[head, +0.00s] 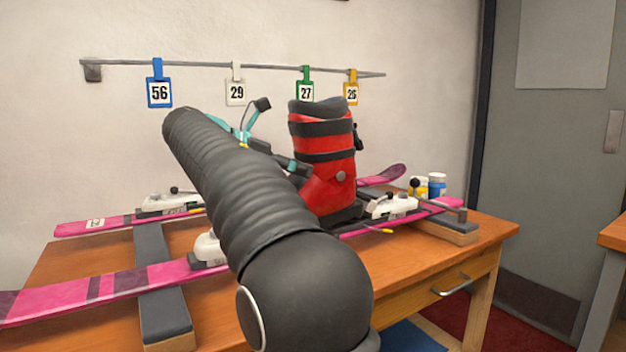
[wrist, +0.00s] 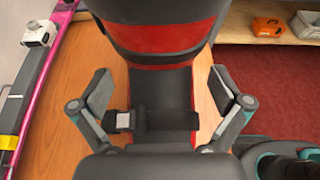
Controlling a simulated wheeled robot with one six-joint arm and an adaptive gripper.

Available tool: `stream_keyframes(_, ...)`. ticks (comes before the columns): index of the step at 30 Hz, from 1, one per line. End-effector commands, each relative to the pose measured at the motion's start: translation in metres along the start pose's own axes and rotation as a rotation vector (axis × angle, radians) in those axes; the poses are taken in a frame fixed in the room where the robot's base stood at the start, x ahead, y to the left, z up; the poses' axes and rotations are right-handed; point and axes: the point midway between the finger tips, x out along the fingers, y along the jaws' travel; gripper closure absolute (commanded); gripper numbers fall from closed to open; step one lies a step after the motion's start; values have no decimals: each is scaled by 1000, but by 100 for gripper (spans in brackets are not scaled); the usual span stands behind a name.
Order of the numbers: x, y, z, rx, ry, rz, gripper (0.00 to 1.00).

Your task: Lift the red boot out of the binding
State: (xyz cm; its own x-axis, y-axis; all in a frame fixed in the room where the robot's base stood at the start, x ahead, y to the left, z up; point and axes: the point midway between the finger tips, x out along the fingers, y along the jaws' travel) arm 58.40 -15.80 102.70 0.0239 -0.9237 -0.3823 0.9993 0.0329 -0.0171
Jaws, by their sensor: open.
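The red boot (head: 326,185) with black straps and a dark cuff stands upright in the binding on the near pink ski (head: 115,287). The binding's white toe or heel pieces show at its right (head: 395,206) and left (head: 207,250); my arm hides part of the boot's lower left. In the wrist view the boot (wrist: 168,45) fills the middle. My gripper (wrist: 162,90) is open, one finger on each side of the boot, with gaps showing beside them. No clear contact is visible. In the head view my arm mostly hides the gripper.
A second pink ski (head: 80,226) with a white binding (head: 168,204) lies behind. Grey supports (head: 160,285) hold the skis on the wooden bench (head: 440,262). Small bottles (head: 437,185) stand at the right. Numbered tags (head: 159,93) hang from a wall rail above.

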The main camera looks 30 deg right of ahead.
Motion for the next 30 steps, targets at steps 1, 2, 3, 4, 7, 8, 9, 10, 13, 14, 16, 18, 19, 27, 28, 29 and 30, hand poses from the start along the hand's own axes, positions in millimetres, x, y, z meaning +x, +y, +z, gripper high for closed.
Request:
stream_keyframes(1, 0, 0, 0, 0, 0, 0, 0)
stream_keyframes(2, 0, 0, 0, 0, 0, 0, 0)
stream_keyframes(3, 0, 0, 0, 0, 0, 0, 5)
stream_keyframes(4, 0, 0, 0, 0, 0, 0, 12)
stream_keyframes(7, 0, 0, 0, 0, 0, 0, 38)
stream_keyframes(8, 0, 0, 0, 0, 0, 0, 45)
stream_keyframes(9, 0, 0, 0, 0, 0, 0, 55)
stream_keyframes(10, 0, 0, 0, 0, 0, 0, 62)
stream_keyframes(13, 0, 0, 0, 0, 0, 0, 88)
stream_keyframes(14, 0, 0, 0, 0, 0, -1, 95)
stream_keyframes(16, -1, -1, 2, 3, -2, 0, 98)
stream_keyframes(18, -1, -1, 2, 3, -2, 0, 98)
stream_keyframes(19, -1, -1, 2, 3, -2, 0, 98)
stream_keyframes(27, -4, 0, 9, 4, -2, 1, 98)
stream_keyframes(28, -5, 0, 11, 4, -2, 1, 98)
stream_keyframes(29, -6, 0, 14, 5, -2, 1, 98)
stream_keyframes(30, -7, 0, 17, 4, -2, 1, 98)
